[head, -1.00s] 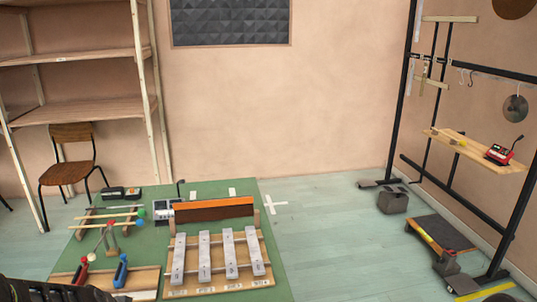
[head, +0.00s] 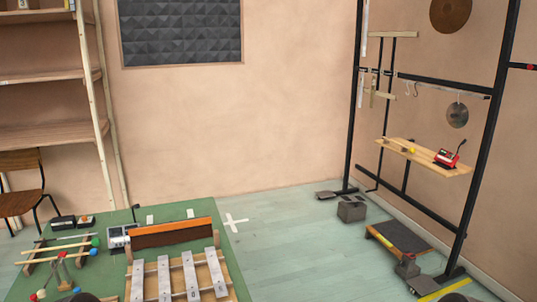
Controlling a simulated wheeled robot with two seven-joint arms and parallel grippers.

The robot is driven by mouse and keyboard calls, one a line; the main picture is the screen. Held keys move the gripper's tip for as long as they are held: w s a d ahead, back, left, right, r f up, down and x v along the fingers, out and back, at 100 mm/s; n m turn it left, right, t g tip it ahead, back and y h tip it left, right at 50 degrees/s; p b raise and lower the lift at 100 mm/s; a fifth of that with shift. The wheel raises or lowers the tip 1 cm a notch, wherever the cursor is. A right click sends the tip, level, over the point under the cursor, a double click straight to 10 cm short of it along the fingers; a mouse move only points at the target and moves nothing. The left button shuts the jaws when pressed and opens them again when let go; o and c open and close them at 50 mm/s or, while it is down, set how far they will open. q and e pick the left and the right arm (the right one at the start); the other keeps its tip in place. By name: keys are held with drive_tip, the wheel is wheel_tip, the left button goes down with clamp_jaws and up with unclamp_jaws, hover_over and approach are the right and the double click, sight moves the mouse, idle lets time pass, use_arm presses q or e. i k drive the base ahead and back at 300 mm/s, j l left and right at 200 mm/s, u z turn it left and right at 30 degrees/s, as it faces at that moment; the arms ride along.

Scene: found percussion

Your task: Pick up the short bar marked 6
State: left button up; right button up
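Several grey metal bars lie side by side on a wooden frame on the green table; one of them is the rightmost bar (head: 218,270). More thin pale bars hang at the black rack on the right, including a long bar (head: 365,18) and a shorter bar (head: 363,88). I cannot read a 6 on any bar, so I cannot tell which is the short bar marked 6. Neither gripper shows in the view.
The green table (head: 195,207) also holds an orange-topped wooden block (head: 172,233), a small grey device (head: 118,237) and mallets. The black rack (head: 482,130) carries a wooden shelf (head: 425,155) with a red device (head: 447,155).

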sight(220, 290)
drive_tip(key=u, duration=1.4)
drive_tip(key=i+j, duration=0.1)
drive_tip(key=i, duration=0.6)
drive_tip(key=z, duration=2.55)
drive_tip(key=j, duration=0.1)
